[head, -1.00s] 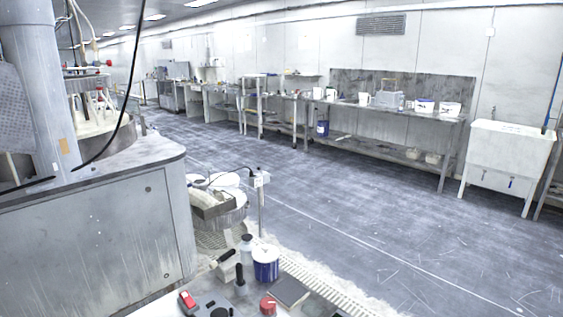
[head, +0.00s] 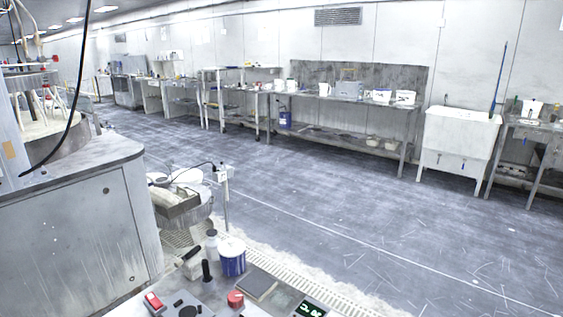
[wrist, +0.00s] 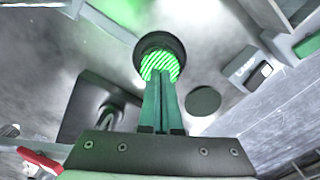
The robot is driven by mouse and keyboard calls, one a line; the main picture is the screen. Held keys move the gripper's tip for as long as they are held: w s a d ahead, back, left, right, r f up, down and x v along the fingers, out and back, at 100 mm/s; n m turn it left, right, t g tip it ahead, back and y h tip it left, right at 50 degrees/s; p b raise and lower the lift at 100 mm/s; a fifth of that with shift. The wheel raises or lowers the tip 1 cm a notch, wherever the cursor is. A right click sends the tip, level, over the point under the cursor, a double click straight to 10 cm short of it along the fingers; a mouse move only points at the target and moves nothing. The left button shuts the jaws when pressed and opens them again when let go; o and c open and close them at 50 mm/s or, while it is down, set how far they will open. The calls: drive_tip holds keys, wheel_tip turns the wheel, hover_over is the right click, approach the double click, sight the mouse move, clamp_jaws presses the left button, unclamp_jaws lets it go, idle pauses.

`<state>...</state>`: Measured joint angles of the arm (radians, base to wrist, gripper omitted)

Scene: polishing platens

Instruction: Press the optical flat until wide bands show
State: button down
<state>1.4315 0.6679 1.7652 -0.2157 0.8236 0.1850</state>
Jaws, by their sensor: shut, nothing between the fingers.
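In the wrist view, the optical flat (wrist: 160,63) is a round disc in a dark ring, lit green and crossed by several narrow, closely spaced slanting bands. My gripper (wrist: 160,80) is shut, with nothing held. Its fingers reach up the picture and their tips overlap the lower part of the flat. I cannot tell whether they touch it or hover just above. The fingers hide the ring's lower edge. The head view does not show my gripper or the flat.
In the wrist view, a black block (wrist: 85,100) lies left of the fingers and a dark disc (wrist: 203,100) right. In the head view, the near bench holds a white-and-blue tub (head: 232,260), a red knob (head: 235,299) and a green-digit display (head: 310,309). Open floor (head: 350,205) lies beyond.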

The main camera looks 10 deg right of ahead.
drive_tip(key=shift+r, duration=3.05)
drive_tip(key=shift+w, duration=0.1)
drive_tip(key=w+a+r+n, duration=0.3)
drive_tip(key=w+a+r, duration=0.1)
drive_tip(key=w+a, duration=0.5)
drive_tip(key=w+a+r+n, duration=0.45)
drive_tip(key=w+a, duration=0.25)
drive_tip(key=a, duration=0.4)
drive_tip(key=s+a+r+n+y, duration=0.15)
drive_tip(key=a+n, duration=0.25)
drive_tip(key=a, duration=1.2)
drive_tip(key=s+a+n, duration=0.4)
drive_tip(key=s+a, duration=0.3)
drive_tip(key=a, duration=0.1)
drive_tip(key=shift+s+a, duration=0.25)
drive_tip(key=shift+s, duration=0.05)
drive_tip(key=shift+f, duration=0.1)
